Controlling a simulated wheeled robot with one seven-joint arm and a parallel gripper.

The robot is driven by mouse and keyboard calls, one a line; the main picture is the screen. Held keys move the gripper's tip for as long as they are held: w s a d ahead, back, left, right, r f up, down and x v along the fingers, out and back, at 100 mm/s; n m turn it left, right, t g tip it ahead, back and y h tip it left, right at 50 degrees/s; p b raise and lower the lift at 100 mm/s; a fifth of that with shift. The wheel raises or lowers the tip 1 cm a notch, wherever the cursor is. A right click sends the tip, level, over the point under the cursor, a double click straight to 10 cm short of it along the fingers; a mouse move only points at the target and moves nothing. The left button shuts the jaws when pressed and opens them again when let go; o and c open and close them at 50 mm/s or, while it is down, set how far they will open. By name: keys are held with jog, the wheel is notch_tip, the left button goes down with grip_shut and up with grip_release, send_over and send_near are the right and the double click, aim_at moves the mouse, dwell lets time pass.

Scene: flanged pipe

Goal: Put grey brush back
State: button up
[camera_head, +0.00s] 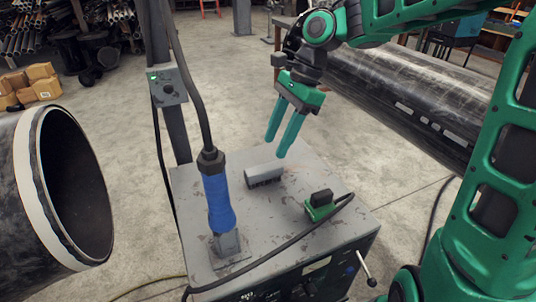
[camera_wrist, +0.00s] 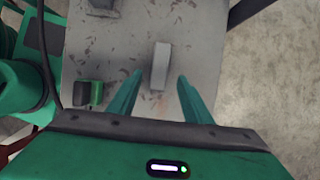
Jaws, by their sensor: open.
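The grey brush (camera_head: 264,174) lies on top of the metal cabinet (camera_head: 290,226), its dark bristles towards the front. In the wrist view the grey brush (camera_wrist: 160,66) shows as a pale narrow block ahead of my fingertips, lying between their lines. My gripper (camera_head: 279,148) is open and empty above the cabinet top, just above and behind the brush. Its two green fingers also show in the wrist view (camera_wrist: 160,76), apart from the brush. A second brush, green with a dark top (camera_head: 320,205), lies to the right on the same cabinet.
A blue-handled tool (camera_head: 218,200) with a thick cable stands in a holder at the cabinet's left. A cable crosses the cabinet's front right. Large pipes lie at the left (camera_head: 60,190) and right (camera_head: 410,95). A post with a small control box (camera_head: 167,87) stands behind.

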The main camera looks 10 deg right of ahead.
jog(key=s+d+f+n+t+h, duration=0.1)
jog(key=s+d+n+h, duration=0.1)
jog(key=s+d, duration=0.45)
jog(key=s+d+f+n+h, duration=0.1)
jog(key=s+d+n, duration=0.15)
jog(key=d, duration=0.75)
jog(key=s+d+f+n, duration=0.2)
jog(key=s+d, duration=0.3)
jog(key=s, duration=0.3)
jog(key=s+d+f+n+h, duration=0.1)
jog(key=s+d+n, duration=0.1)
jog(key=s+d, duration=0.3)
jog(key=s, duration=0.2)
jog(key=shift+s+f+n, duration=0.35)
jog(key=shift+f, duration=0.05)
jog(key=shift+w+f, duration=0.25)
jog(key=shift+w, duration=0.4)
